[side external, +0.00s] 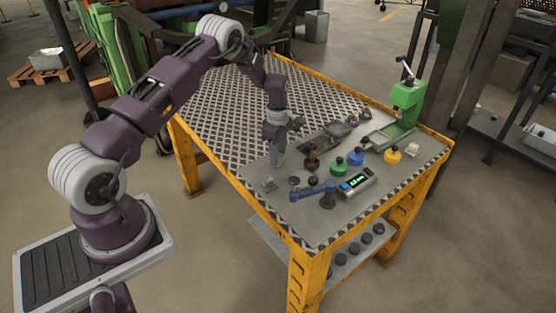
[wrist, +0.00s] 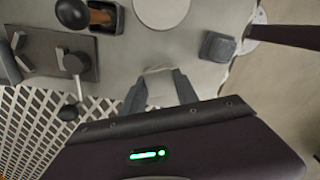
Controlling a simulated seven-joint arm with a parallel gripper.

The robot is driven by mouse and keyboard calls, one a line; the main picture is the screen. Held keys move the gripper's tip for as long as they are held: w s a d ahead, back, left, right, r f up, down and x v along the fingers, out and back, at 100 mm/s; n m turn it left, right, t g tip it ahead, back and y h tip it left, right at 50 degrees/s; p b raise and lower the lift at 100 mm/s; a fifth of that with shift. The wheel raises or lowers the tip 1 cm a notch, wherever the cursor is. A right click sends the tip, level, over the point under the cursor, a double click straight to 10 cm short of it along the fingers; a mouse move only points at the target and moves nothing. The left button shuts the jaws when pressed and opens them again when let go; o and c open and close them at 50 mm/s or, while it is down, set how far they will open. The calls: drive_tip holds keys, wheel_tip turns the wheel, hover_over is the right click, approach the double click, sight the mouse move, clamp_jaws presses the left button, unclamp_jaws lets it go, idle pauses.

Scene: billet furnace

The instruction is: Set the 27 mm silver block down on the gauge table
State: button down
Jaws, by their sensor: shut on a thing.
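My gripper (wrist: 160,86) points down over the bare steel part of the yellow-framed table (side external: 240,172), which I take to be the gauge table. In the wrist view its two grey fingers are closed on a small pale silver block (wrist: 158,71), mostly hidden between them. In the side view my gripper (side external: 278,162) is low near the table's left edge. The block cannot be made out there. Whether it touches the top or hangs just above it, I cannot tell.
A small dark grey block (wrist: 217,46) sits close to my gripper. A blue-armed stand (side external: 326,196), a lit gauge display (side external: 357,182), coloured pots and a green press (side external: 404,103) fill the right. Patterned plate (side external: 240,100) lies clear behind.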

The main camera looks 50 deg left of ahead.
sight(303, 178)
drive_tip(key=r, duration=0.7)
drive_tip(key=shift+w+d+r, duration=0.15)
drive_tip(key=shift+d+r, duration=0.1)
drive_tip(key=shift+r, duration=0.15)
drive_tip(key=w+d+r+m, duration=0.15)
drive_tip(key=d+m, duration=0.25)
drive_tip(key=d, duration=0.5)
drive_tip(key=shift+m, duration=0.3)
drive_tip(key=f, duration=0.9)
drive_tip(key=shift+d+f, duration=0.15)
drive_tip(key=shift+d, duration=0.2)
drive_tip(key=shift+f, duration=0.15)
drive_tip(key=c, duration=0.9)
unclamp_jaws()
